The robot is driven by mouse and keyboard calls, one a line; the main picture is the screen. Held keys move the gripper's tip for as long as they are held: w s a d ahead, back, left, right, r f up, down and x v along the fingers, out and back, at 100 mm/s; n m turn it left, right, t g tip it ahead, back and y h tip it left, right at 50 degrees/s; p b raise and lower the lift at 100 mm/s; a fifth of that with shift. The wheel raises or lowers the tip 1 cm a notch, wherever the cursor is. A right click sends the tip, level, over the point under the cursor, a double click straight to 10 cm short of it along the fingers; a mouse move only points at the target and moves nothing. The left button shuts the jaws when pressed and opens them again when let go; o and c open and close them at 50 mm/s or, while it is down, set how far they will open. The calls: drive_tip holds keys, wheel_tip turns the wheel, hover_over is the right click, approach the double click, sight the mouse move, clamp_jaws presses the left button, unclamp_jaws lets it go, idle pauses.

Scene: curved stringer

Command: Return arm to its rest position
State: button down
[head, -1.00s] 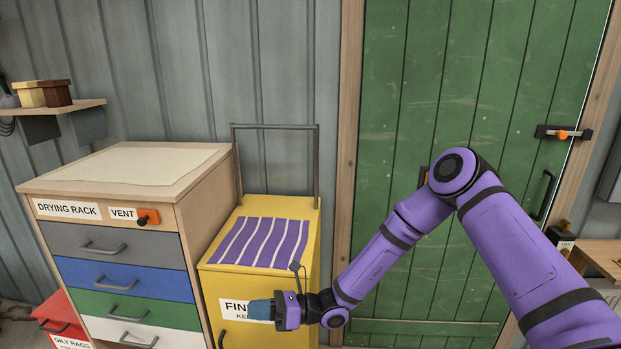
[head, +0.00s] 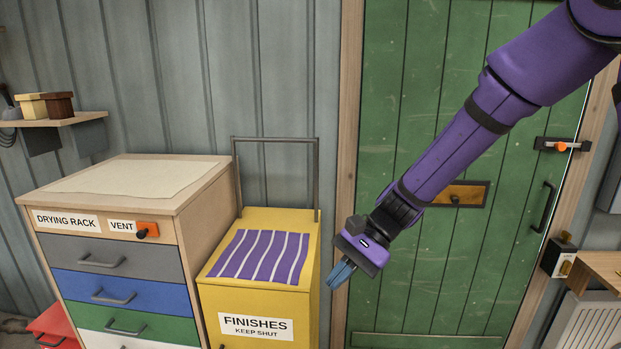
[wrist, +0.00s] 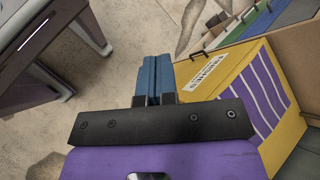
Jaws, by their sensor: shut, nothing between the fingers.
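My gripper (head: 341,273) hangs in the air in front of the green door, just right of the yellow finishes cabinet. My purple arm reaches down to it from the upper right of the head view. The blue fingers are together and hold nothing. In the wrist view the gripper (wrist: 152,78) also shows its blue fingers side by side, pointing over bare floor. The yellow cabinet (head: 218,298) is closed, with purple and white strips (head: 262,256) on its top, and stands apart from the gripper.
The green door (head: 420,90) has an orange latch (head: 561,146). A wooden shelf (head: 75,119) is at far left. A bench edge (head: 603,268) is at right. The floor (wrist: 110,130) is clear below.

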drive_tip(key=s+d+r+n+t+h, duration=0.2)
drive_tip(key=s+d+r, duration=0.3)
drive_tip(key=d, duration=0.3)
drive_tip(key=s+d+r+n+t+h, duration=0.2)
drive_tip(key=s+d+r+t+h, duration=0.2)
drive_tip(key=d, duration=0.5)
drive_tip(key=s+d+r+n+t+h, duration=0.2)
drive_tip(key=s+d+r+t, duration=0.2)
drive_tip(key=s+d+r, duration=0.4)
drive_tip(key=shift+s+d+h, duration=0.25)
drive_tip(key=shift+s+h, duration=0.05)
drive_tip(key=shift+h, duration=0.1)
drive_tip(key=shift+a+r, duration=0.1)
